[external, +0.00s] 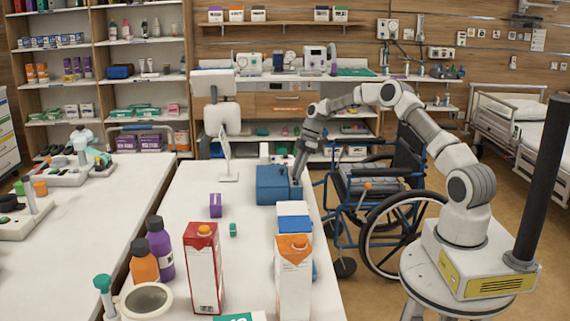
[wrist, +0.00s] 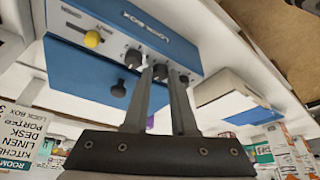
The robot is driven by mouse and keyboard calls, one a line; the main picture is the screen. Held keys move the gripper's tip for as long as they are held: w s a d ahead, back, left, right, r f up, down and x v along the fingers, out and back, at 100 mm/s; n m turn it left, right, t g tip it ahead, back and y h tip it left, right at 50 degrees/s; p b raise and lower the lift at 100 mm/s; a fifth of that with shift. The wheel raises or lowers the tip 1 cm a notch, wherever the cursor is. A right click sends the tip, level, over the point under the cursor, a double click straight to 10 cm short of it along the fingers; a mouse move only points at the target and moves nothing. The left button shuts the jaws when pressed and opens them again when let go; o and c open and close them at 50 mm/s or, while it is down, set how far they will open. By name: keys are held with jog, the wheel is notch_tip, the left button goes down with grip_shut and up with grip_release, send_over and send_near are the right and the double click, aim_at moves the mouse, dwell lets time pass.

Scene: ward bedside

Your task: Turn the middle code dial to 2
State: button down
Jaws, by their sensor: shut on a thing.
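The blue lock box (external: 272,185) stands on the white table, near its right edge, in the external view. In the wrist view, the lock box (wrist: 85,70) has a light front panel with its lettering upside down. A row of dark dials runs along that panel, with a yellow knob (wrist: 92,39) to their left. My gripper (wrist: 160,70) is shut on the middle code dial (wrist: 160,73), one finger on each side. The dial's setting is hidden. In the external view, my gripper (external: 297,178) is at the box's right side.
Cartons (external: 205,265) and bottles (external: 160,248) stand at the table's near end. A small purple box (external: 215,205) and a monitor stand (external: 227,160) are left of the lock box. A wheelchair (external: 380,195) is right of the table. Printed cards (wrist: 25,130) show in the wrist view.

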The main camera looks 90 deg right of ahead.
jog(key=m+h+b, duration=0.1)
jog(key=m, duration=0.1)
jog(key=m+b, duration=0.2)
jog(key=shift+s+a+m+t+h, duration=0.1)
jog(key=shift+a+m+t+h, duration=0.1)
jog(key=shift+m+t+h, duration=0.15)
jog(key=shift+a+m+h+b, duration=0.15)
jog(key=shift+m+h+b, duration=0.6)
jog(key=shift+m, duration=1.1)
jog(key=c, duration=1)
grip_release()
jog(key=p+v, duration=0.1)
jog(key=v, duration=1.6)
jog(key=shift+a+r, duration=0.2)
jog(key=shift+r, duration=0.1)
